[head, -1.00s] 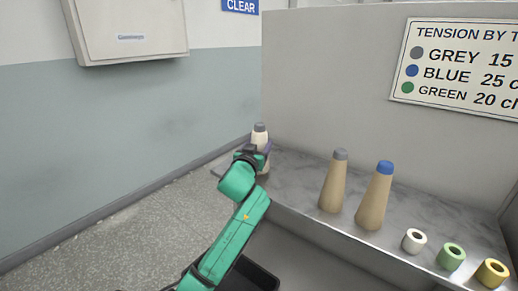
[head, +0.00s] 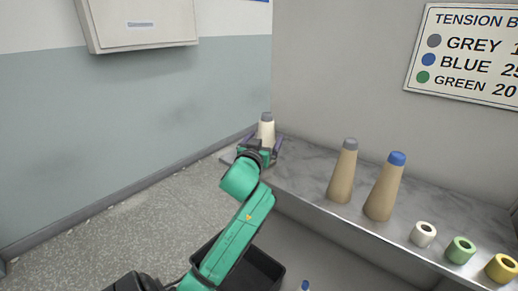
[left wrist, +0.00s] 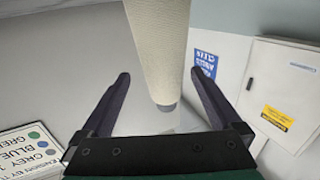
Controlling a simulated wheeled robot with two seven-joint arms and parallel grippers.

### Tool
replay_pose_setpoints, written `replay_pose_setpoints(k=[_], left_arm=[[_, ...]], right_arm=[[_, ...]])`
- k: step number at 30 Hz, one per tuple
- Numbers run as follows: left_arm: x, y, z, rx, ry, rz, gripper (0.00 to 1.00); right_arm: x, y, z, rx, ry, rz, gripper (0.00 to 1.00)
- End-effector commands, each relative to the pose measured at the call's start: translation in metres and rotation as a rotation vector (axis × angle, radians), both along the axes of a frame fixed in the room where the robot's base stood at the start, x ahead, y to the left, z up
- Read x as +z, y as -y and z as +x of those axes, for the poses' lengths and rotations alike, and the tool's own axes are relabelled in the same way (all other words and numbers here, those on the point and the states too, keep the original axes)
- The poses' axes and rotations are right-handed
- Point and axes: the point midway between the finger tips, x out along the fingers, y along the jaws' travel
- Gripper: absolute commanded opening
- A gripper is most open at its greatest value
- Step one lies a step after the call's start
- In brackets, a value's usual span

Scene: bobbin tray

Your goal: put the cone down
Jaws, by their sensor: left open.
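The cream cone with a grey tip (head: 266,131) stands upright at the far left end of the grey marbled shelf (head: 305,170). My left gripper (head: 263,146) is open, with one finger on each side of the cone and gaps between. The left wrist view shows the cone (left wrist: 160,45) between the spread fingers (left wrist: 161,80). The gripper hides the cone's lower part in the head view. My right gripper does not show.
A grey-tipped tan cone (head: 343,175) and a blue-tipped tan cone (head: 385,190) stand further right on the shelf. White (head: 423,235), green (head: 460,250) and yellow (head: 502,268) bobbins follow. A black bin (head: 262,270) is below the shelf.

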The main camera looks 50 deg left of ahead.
Motion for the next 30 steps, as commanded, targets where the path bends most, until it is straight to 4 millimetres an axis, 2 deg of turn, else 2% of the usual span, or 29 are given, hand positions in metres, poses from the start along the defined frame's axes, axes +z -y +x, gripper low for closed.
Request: replay_pose_setpoints(k=[6,11,30], left_arm=[[-0.002,0.027,-0.05,-0.001,0.0,-0.002,0.98],[-0.001,0.039,-0.071,0.0,0.0,-0.001,0.98],[0.001,0.04,-0.075,0.0,0.001,0.0,0.98]], right_arm=[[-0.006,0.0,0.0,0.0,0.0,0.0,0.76],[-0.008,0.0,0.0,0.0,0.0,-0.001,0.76],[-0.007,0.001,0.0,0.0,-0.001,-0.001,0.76]])
